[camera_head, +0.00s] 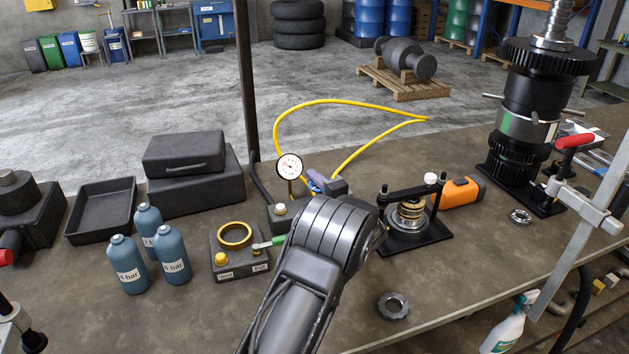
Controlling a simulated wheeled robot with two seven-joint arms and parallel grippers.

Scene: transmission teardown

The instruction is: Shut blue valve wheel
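A small blue wheel-like part (317,182), likely the blue valve wheel, shows at mid-table just beyond my arm. Its lower side is partly hidden, and I cannot tell how far it is turned. It sits near the end of the yellow hose (352,155), beside the dial gauge (289,167). My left arm rises from the bottom centre and bends at the wrist. My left gripper (376,236) is almost wholly hidden behind the wrist, nearer to me than the wheel and to its right. Its fingers do not show. My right gripper is out of view.
A block with a brass ring (234,237) and green-handled tool stands left of my arm. Several blue bottles (129,266) stand farther left. A black fixture (424,229) and orange device (459,193) are right. A loose gear ring (392,305) lies near the front edge.

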